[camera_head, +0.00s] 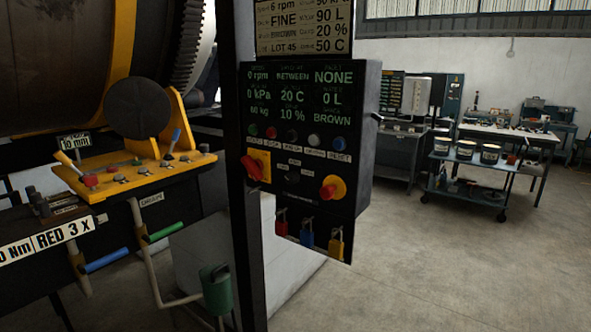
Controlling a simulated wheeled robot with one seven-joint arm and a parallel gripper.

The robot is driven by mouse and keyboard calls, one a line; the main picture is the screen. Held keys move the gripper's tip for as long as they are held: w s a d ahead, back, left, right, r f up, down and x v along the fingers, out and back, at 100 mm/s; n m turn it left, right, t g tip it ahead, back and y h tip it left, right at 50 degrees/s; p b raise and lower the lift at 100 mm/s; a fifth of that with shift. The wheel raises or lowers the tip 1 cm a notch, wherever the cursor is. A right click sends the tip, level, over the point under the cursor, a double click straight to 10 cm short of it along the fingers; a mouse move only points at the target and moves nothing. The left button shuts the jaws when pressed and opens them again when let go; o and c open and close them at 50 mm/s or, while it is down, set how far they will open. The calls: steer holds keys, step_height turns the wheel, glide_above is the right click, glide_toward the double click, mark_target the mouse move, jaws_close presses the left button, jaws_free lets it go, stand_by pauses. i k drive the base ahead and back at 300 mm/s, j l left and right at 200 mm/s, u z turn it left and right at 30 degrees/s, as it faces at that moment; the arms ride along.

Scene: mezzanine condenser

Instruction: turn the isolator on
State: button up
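The isolator appears to be the red rotary handle on a yellow square plate (257,166), at the lower left of the dark control panel (369,140). Its red handle sits tilted, and I cannot read its position marks. A red knob on a round yellow base (332,188) is at the panel's lower right. A small dark selector (291,178) sits between them. Red (281,222), blue (307,233) and yellow (336,244) padlocks hang along the panel's bottom, apart from the isolator. The display above reads 0 rpm. My gripper is not in view.
A dark post (246,230) stands at the panel's left edge. A yellow lever console (135,172) and pipes with blue (106,260) and green (165,232) handles are at left. A blue cart with tubs (466,188) stands at the right. The floor at front right is clear.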

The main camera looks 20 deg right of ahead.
mark_target(255, 167)
steer(key=z, duration=0.25)
steer(key=i+j, duration=1.35)
steer(key=i+j+z, duration=0.1)
steer(key=i+j, duration=0.6)
steer(key=j, duration=0.15)
